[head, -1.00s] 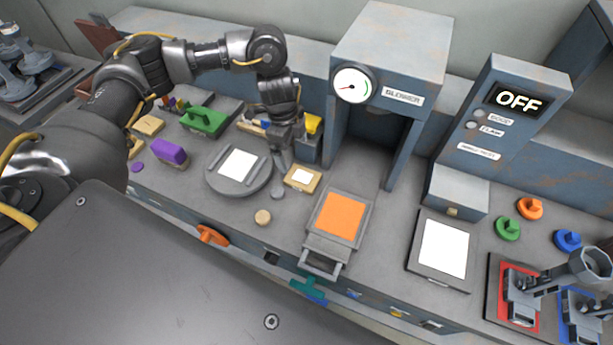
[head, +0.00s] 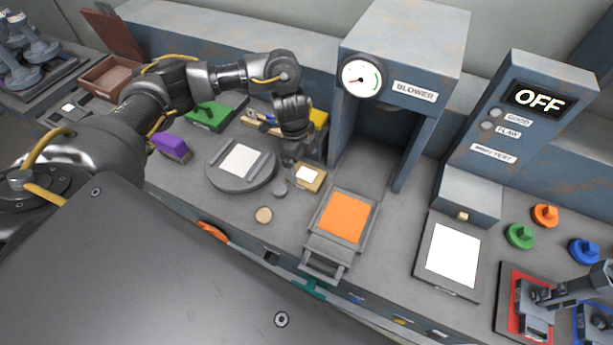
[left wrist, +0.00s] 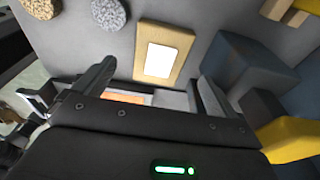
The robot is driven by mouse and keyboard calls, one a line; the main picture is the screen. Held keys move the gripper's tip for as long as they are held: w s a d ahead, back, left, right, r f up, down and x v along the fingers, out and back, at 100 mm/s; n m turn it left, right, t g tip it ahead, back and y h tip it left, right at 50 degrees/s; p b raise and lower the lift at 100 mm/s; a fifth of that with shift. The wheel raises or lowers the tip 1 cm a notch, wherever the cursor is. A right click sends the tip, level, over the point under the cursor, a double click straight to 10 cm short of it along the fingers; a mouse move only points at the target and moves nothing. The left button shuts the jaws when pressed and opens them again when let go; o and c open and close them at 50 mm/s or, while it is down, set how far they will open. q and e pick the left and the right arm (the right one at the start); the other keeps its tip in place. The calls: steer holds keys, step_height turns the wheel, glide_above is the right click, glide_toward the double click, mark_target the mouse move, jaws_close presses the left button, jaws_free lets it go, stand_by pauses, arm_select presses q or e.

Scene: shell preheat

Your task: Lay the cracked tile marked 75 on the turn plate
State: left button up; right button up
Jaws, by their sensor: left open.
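A tan block with a blank-looking white face (head: 307,177) lies on the bench right of the turn plate; no number is readable on it. It also shows in the left wrist view (left wrist: 143,57), just beyond the fingers. The turn plate (head: 219,180) is a round grey disc with two rails and a white square between them. My left gripper (head: 290,162) is low beside the tan block, on its far left side in the head view. In the left wrist view its fingers (left wrist: 152,92) are apart with nothing held. My right gripper is not in view.
Two small round discs, one tan (head: 264,215) and one grey (head: 280,191), lie in front. An orange-topped tray (head: 342,218) stands before the blower (head: 403,60). A yellow-topped block stands behind the gripper.

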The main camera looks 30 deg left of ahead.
mark_target(307, 175)
arm_select(q)
steer(key=f, duration=0.2)
steer(key=d+f, duration=0.1)
steer(key=f, duration=0.2)
steer(key=shift+w, duration=0.1)
steer(key=c, duration=1.4)
